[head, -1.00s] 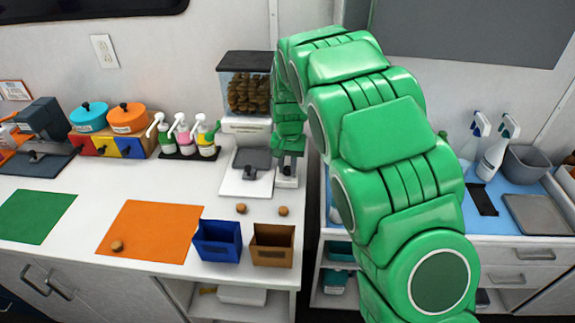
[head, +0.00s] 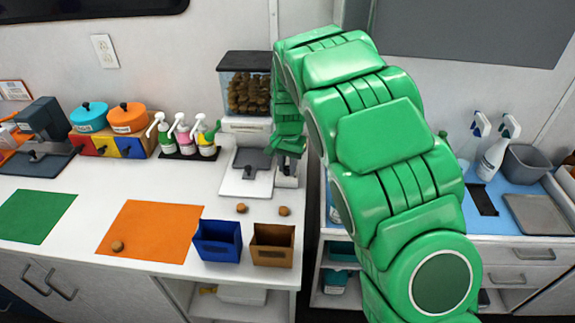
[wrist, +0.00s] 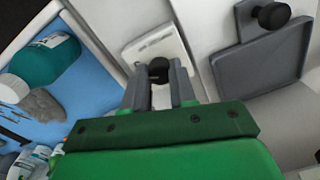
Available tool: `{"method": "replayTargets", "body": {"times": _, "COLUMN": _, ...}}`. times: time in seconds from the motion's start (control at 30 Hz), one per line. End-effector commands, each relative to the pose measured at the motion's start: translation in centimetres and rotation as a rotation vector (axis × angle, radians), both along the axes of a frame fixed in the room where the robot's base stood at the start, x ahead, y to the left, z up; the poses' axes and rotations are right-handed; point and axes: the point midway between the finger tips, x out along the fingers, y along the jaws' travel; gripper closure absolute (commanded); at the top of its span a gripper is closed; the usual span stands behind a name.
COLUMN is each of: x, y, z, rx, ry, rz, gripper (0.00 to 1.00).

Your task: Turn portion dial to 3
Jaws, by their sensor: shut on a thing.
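The portion dial (wrist: 158,68) is a small round black knob on a pale plate (wrist: 158,47) in the wrist view. My gripper (wrist: 159,82) is shut on the dial, with one grey finger on each side of it. In the head view my green gripper (head: 287,164) reaches down to the small unit at the right of the dispenser, and the dial there is mostly hidden. The treat dispenser (head: 247,124) has a clear hopper of brown pieces and a black lid. The dial's number marks cannot be read.
A grey tray with a black knob (wrist: 272,15) lies close beside the dial. Pump bottles (head: 182,140) stand left of the dispenser. Blue (head: 218,255) and brown (head: 272,258) bins sit at the counter's front edge. A gap separates this counter from the blue-topped one.

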Motion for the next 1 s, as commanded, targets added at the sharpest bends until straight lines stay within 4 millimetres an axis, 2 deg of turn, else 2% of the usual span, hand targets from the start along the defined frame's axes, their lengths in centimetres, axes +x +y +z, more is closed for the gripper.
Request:
{"method": "replayTargets", "body": {"times": 0.03, "x": 0.1, "y": 0.0, "z": 0.1, "rx": 0.001, "ry": -0.003, "rz": 0.000, "gripper": 0.73}}
{"method": "replayTargets", "body": {"times": 0.2, "x": 0.1, "y": 0.0, "z": 0.0, "rx": 0.000, "ry": -0.002, "rz": 0.001, "gripper": 0.49}}
{"method": "replayTargets", "body": {"times": 0.63, "x": 0.1, "y": 0.0, "z": 0.7, "rx": 0.000, "ry": -0.002, "rz": 0.001, "gripper": 0.49}}
{"method": "replayTargets", "body": {"times": 0.77, "x": 0.1, "y": 0.0, "z": 2.0, "rx": 0.001, "ry": -0.006, "rz": 0.001, "gripper": 0.49}}
{"method": "replayTargets", "body": {"times": 1.0, "x": 0.0, "y": -0.1, "z": 5.4, "rx": 0.000, "ry": -0.003, "rz": 0.001, "gripper": 0.49}}
